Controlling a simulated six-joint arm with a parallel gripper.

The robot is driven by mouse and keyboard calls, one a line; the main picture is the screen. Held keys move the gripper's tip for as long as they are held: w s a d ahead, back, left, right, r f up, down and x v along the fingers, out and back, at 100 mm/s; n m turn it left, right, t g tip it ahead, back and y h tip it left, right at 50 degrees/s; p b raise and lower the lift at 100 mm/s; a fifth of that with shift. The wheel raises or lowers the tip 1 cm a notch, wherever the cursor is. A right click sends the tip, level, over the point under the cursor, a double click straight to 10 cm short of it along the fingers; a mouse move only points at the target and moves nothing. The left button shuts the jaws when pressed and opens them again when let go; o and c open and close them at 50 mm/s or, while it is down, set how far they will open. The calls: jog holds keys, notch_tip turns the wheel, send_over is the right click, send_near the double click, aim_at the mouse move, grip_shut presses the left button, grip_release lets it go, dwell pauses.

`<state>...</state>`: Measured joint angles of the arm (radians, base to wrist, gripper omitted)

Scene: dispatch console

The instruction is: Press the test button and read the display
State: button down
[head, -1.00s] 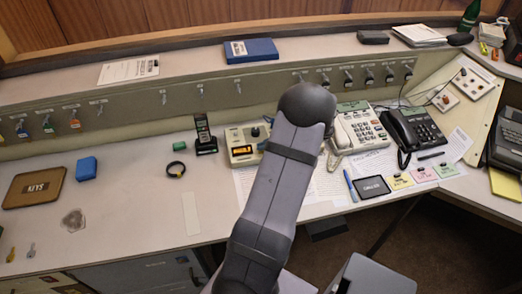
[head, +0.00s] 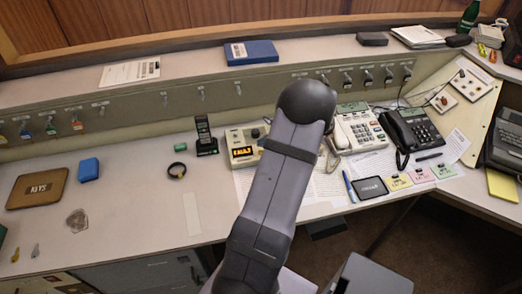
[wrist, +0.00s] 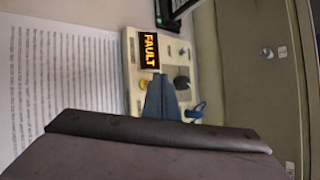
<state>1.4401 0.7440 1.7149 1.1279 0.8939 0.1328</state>
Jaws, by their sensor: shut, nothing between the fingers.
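The cream test box (head: 235,137) stands on the desk, left of my arm in the head view. Its display (head: 242,152) is lit orange. In the wrist view the display (wrist: 149,49) reads FAULT, turned sideways, and a dark knob (wrist: 182,82) and a small yellow round part (wrist: 142,85) show on the box (wrist: 130,45). My gripper (wrist: 161,84) is shut and empty, its blue fingertips over the box face beside the display. I cannot tell whether they touch it. No part is clearly labelled as the test button. My arm hides the gripper in the head view.
A black handset in its stand (head: 205,137) is left of the box. A cream phone (head: 357,128) and a black phone (head: 412,130) stand to the right. A printed sheet (wrist: 75,75) lies beside the box. The desk at left centre is mostly clear.

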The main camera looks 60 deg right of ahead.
notch_tip(320, 180, up, 4)
jog(key=shift+f+p, duration=0.1)
jog(key=shift+p, duration=1.05)
